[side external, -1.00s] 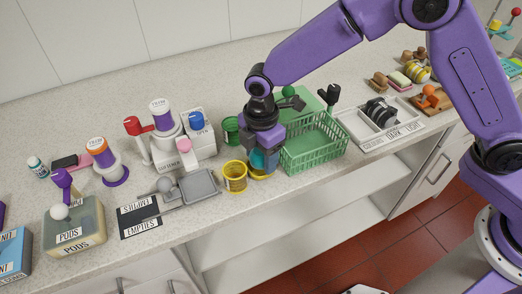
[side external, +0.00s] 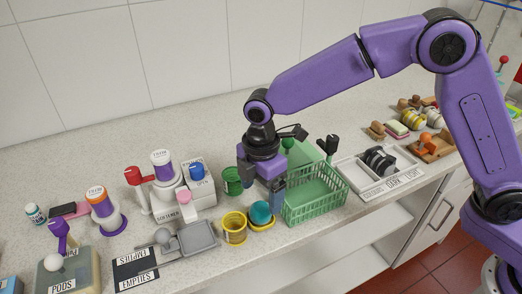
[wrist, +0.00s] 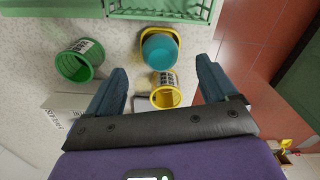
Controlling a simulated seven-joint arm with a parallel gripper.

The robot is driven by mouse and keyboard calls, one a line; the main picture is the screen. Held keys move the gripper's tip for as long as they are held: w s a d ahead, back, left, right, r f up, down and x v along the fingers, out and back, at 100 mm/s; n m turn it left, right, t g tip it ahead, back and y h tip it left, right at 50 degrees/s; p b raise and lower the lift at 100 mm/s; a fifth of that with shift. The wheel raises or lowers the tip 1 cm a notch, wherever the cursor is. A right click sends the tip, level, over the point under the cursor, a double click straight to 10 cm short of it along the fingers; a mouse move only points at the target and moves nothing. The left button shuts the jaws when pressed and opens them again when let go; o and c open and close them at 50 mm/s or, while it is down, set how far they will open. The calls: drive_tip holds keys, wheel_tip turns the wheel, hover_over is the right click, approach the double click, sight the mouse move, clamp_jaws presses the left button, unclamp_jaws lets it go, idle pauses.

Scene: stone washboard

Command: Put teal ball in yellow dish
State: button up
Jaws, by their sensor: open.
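The teal ball (side external: 261,211) rests in the shallow yellow dish (side external: 263,228) beside the green basket. The wrist view also shows the teal ball (wrist: 160,48) with the yellow dish's rim (wrist: 143,35) around part of it. My gripper (side external: 261,194) is open and empty, just above and behind the ball. In the wrist view the fingers of my gripper (wrist: 162,75) are spread wide, and the ball lies beyond them, apart from both.
A yellow cup (side external: 234,229) stands left of the dish and a green cup (side external: 232,181) behind it. The green basket (side external: 314,200) is close on the right. A grey tray (side external: 197,236) lies left. The counter's front edge is just in front of the dish.

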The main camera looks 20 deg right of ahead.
wheel_tip(320, 180, up, 12)
drive_tip(key=s+d+f+m, duration=0.2)
drive_tip(key=s+d+m, duration=0.2)
drive_tip(key=s+d, duration=0.8)
drive_tip(key=s+d+f+m, duration=0.3)
drive_tip(key=s+d+m, duration=0.1)
drive_tip(key=s+d, duration=0.9)
drive_tip(key=d, duration=0.3)
drive_tip(key=shift+f, duration=0.3)
